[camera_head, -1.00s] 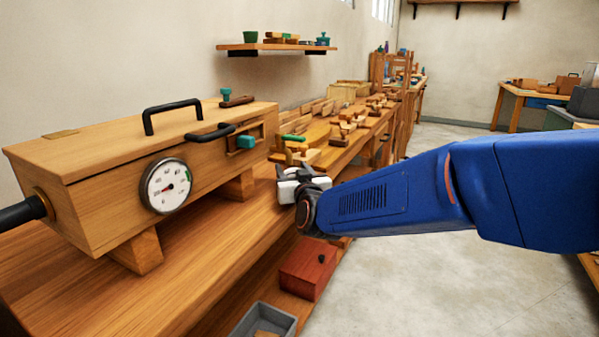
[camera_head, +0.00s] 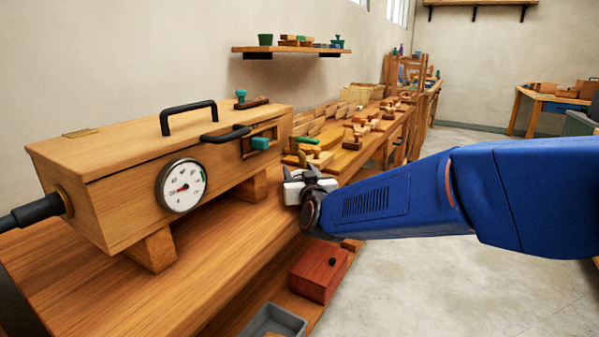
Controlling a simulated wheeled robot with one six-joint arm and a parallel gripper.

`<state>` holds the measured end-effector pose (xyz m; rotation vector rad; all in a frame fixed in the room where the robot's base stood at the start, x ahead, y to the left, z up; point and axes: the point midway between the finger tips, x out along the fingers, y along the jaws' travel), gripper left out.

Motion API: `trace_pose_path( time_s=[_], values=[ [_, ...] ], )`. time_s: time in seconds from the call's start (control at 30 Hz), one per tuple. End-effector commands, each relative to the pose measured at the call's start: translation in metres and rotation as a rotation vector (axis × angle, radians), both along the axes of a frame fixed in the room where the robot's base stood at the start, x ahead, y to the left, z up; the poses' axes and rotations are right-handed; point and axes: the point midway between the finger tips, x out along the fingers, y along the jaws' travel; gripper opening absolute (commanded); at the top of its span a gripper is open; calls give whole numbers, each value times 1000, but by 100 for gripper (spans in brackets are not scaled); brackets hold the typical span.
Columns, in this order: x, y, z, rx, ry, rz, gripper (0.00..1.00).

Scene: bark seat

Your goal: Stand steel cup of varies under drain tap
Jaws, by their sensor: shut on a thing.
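My gripper (camera_head: 311,177) is over the front edge of the workbench, right of the wooden box. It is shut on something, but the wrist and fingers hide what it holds. I cannot make out a steel cup. The long wooden box (camera_head: 120,190) stands on wooden blocks and has a round dial (camera_head: 182,186) on its front. A small teal part (camera_head: 260,143) sticks out near its right end, left of and above my gripper. I cannot tell whether this is the drain tap.
The workbench (camera_head: 205,260) has bare wood in front of the box. Wooden tools (camera_head: 350,135) cover its far part. A red box (camera_head: 319,271) and a grey tray (camera_head: 275,322) sit lower down, below the bench edge. The floor (camera_head: 420,290) at right is clear.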

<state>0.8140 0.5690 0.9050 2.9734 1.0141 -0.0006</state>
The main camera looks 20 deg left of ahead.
Motion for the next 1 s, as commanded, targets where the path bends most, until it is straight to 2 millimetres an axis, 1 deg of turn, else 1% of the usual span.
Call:
trace_pose_path(
  time_s=[0.2, 0.23, 0.27, 0.3, 0.57, 0.7, 0.87, 1.0],
  values=[
    [0, 0, -4, -1, 1, 0, 27],
    [0, 0, -4, 0, 0, 0, 54],
    [0, 0, -4, 0, 0, 0, 61],
    [0, 0, -3, 0, 0, 0, 71],
    [0, 0, -4, 0, 0, 0, 71],
    [-4, -3, -3, 0, 0, 0, 71],
    [-20, -15, -3, 1, -1, 1, 71],
    [-42, -31, -3, 0, 0, 2, 71]
  ],
)
